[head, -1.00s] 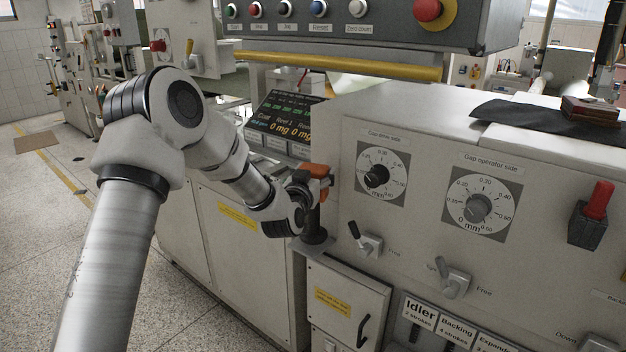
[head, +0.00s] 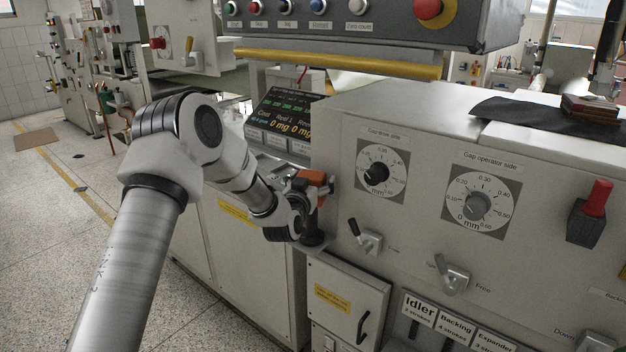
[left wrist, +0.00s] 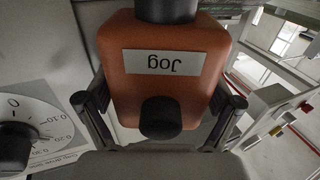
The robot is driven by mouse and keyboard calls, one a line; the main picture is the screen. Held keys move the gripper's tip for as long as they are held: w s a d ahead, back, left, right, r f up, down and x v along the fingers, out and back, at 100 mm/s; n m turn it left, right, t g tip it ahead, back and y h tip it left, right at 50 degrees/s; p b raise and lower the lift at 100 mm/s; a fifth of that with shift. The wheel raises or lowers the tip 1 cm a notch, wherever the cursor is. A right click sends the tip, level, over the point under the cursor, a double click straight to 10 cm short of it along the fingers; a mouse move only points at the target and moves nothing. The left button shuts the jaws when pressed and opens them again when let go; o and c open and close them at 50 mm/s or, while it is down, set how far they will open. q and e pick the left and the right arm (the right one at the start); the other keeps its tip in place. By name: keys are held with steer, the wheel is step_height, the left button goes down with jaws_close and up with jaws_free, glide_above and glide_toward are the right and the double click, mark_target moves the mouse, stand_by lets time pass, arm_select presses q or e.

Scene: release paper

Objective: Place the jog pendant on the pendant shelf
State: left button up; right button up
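The jog pendant (head: 314,178) is an orange box with a black stem below it, seen in the head view beside the machine front. In the left wrist view its orange face (left wrist: 190,95) has a white "Jog" label, upside down in the picture, and a black knob. My left gripper (head: 300,194) has its fingers on both sides of the orange box and appears shut on it. The pendant shelf (head: 323,252) is a small ledge on the machine corner under the stem. Whether the black lower end touches the shelf cannot be told. My right gripper is not in view.
The machine front with gap dials (head: 381,173) stands right of the pendant, with a lever (head: 364,238) near it. A display screen (head: 279,116) is behind. A yellow bar (head: 340,62) and button panel (head: 370,22) hang above. Open floor lies left.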

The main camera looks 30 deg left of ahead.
arm_select(q)
steer(key=shift+r, duration=0.15)
steer(key=v, duration=1.1)
steer(key=s+d+f+m+g+h, duration=0.15)
steer(key=s+d+f+g, duration=0.35)
steer(key=f, duration=0.8)
steer(key=s+d+f+m+g+h, duration=0.1)
steer(key=s+d+f+g+h, duration=0.25)
steer(key=s+d+f, duration=0.7)
steer(key=s+d+f+g, duration=0.1)
steer(key=s+f+g, duration=0.3)
steer(key=s+f, duration=0.3)
steer(key=s+d+f+g, duration=0.1)
steer(key=s+f+g, duration=0.4)
steer(key=s, duration=0.8)
step_height(320, 180, down, 2)
steer(key=shift+s+f+b, duration=0.2)
steer(key=shift+s+b, duration=0.15)
